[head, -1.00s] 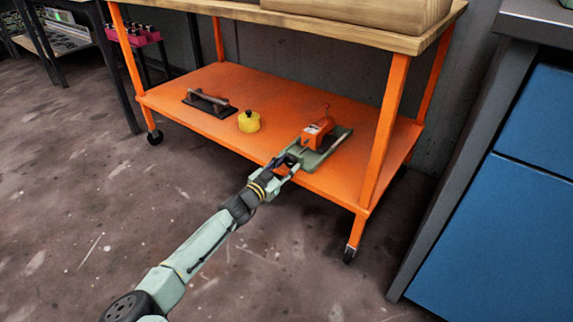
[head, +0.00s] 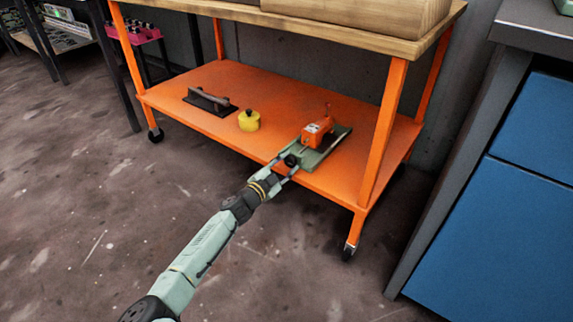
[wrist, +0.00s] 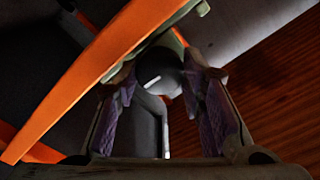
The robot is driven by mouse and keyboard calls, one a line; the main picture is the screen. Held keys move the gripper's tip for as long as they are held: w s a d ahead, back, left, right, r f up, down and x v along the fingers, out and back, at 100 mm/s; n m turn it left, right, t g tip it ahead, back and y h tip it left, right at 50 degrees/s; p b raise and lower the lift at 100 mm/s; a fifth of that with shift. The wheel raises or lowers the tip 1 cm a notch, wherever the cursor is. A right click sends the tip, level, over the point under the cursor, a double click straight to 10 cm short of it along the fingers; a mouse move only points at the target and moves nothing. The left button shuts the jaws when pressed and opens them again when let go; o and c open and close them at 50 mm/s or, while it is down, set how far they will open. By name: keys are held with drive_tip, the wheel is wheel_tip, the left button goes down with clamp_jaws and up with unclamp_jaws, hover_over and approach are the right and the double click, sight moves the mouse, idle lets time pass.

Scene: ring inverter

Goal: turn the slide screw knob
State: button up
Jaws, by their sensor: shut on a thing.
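The device, an orange block (head: 318,131) on a green base (head: 311,158), sits on the orange lower shelf of a cart. Its dark round knob (head: 292,160) is at the near end, facing my arm. In the wrist view the knob (wrist: 157,78) shows a short white mark, tilted from level. My gripper (head: 286,165) reaches in from the front and is shut on the knob. In the wrist view my gripper (wrist: 160,88) has one purple-padded finger on each side of the knob. The exact contact at the fingertips is partly hidden.
A yellow round container (head: 249,120) and a dark plate with a handle (head: 209,101) stand left on the shelf (head: 170,108). An orange cart leg (head: 383,135) rises just right of the device. A blue cabinet (head: 500,220) stands at the right. Floor in front is clear.

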idle(0.3)
drive_tip(key=o, duration=1.1)
drive_tip(key=shift+o, duration=0.2)
